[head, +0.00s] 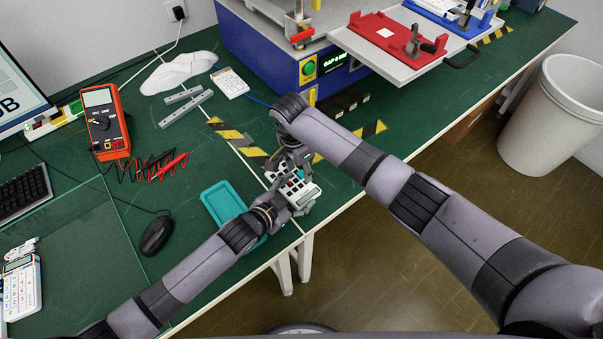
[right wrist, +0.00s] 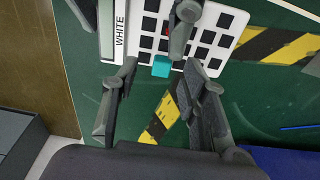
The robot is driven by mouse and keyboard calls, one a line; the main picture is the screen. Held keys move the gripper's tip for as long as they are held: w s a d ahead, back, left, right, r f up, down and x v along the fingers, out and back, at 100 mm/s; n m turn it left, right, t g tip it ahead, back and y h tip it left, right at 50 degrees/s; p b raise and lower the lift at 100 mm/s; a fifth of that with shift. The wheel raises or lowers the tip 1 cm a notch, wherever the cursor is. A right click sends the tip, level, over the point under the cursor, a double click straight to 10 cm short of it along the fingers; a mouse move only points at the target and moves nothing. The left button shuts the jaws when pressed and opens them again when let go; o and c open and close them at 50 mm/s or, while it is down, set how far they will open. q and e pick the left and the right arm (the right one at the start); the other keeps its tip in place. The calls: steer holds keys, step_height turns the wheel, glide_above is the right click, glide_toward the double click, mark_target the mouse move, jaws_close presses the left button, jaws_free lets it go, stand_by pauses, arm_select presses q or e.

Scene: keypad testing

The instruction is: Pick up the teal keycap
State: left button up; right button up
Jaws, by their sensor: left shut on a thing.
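A white keypad (head: 301,194) with dark keys and a display is held over the bench's front edge. My left gripper (head: 272,208) is shut on the keypad. In the right wrist view the keypad (right wrist: 235,22) shows rows of black keys, a red bit partly hidden by a left finger, and a display reading "WHITE". The teal keycap (right wrist: 161,67) sits at the keypad's near edge. My right gripper (right wrist: 161,80) is open, its fingertips on either side of the keycap and apart from it. In the head view the right gripper (head: 291,164) is just above the keypad, and the keycap is hard to make out.
A teal tray (head: 214,191) lies left of the keypad, partly behind my left arm. A black mouse (head: 156,236), an orange multimeter (head: 104,122) and red-black leads (head: 168,167) are farther left. A blue machine (head: 255,55) stands behind. Yellow-black tape (head: 233,133) marks the green bench.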

mark_target(300, 173)
arm_select(q)
steer(key=shift+s+a+f, duration=0.1)
steer(key=shift+a+f, duration=0.1)
steer(key=shift+f, duration=0.2)
arm_select(e)
steer(key=shift+f, duration=0.5)
steer(key=c, duration=0.8)
steer(key=shift+r, duration=7.5)
steer(key=shift+c, duration=0.2)
arm_select(q)
steer(key=o, duration=1.2)
steer(key=shift+c, duration=0.2)
steer(key=shift+o, duration=0.8)
arm_select(e)
steer(key=shift+w, duration=0.1)
